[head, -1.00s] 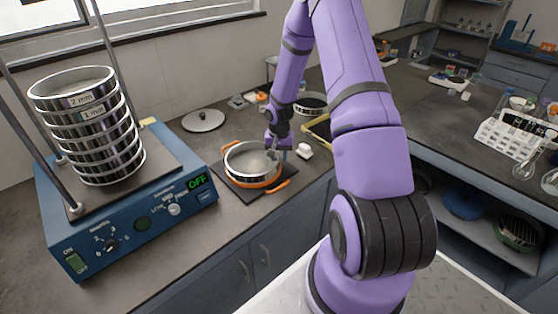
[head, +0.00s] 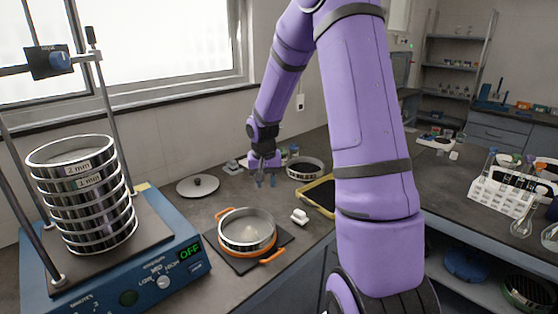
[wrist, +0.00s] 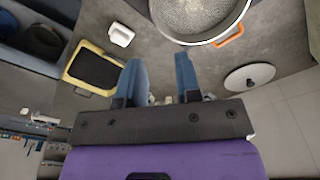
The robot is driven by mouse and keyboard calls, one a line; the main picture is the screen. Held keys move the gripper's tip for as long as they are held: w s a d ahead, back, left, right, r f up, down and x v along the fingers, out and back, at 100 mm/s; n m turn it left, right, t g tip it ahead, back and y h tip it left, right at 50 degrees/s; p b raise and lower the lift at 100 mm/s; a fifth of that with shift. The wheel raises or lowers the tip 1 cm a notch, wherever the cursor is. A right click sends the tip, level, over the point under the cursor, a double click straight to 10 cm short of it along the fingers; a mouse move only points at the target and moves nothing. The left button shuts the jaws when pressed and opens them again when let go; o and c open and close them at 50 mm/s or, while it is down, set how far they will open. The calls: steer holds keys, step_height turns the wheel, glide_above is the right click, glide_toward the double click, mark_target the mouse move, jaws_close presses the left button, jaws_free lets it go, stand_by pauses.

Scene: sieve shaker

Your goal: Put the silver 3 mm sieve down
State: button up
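A silver sieve (head: 246,232) sits level in an orange-handled ring or pan (head: 268,257) on a dark square mat (head: 222,258). No size label is readable on it, so I cannot tell that it is the 3 mm one. It also shows at the top of the wrist view (wrist: 200,12), partly cut off. My gripper (head: 265,182) is behind and above it, apart from it, with blue fingers pointing down. In the wrist view the gripper (wrist: 159,65) is open, with nothing between the fingers.
A blue shaker (head: 160,270), display reading OFF, carries a sieve stack (head: 85,205) labelled 2 mm and 1 mm at top. A round lid (head: 198,186), another sieve (head: 305,168), a yellow-rimmed tray (head: 318,197) and a small white object (head: 299,216) lie on the counter.

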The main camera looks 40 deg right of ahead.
steer(key=s+a+r+n+t, duration=0.1)
steer(key=s+a+r+n, duration=0.1)
steer(key=s+a+r, duration=0.55)
steer(key=s+a+r+n+t, duration=0.1)
steer(key=s+a+r, duration=0.25)
steer(key=r, duration=0.75)
steer(key=s+a+r+n+t, duration=0.1)
steer(key=s+a+r+n, duration=0.1)
steer(key=s, duration=0.5)
steer(key=s+a+r+n+t, duration=0.1)
steer(key=s+a+r+n, duration=0.1)
steer(key=s+a, duration=0.3)
steer(key=s+r, duration=0.1)
steer(key=s, duration=0.2)
steer(key=shift+s+a+r+t+y, duration=0.15)
steer(key=shift+s+r+t+y, duration=0.15)
steer(key=shift+r+y, duration=0.1)
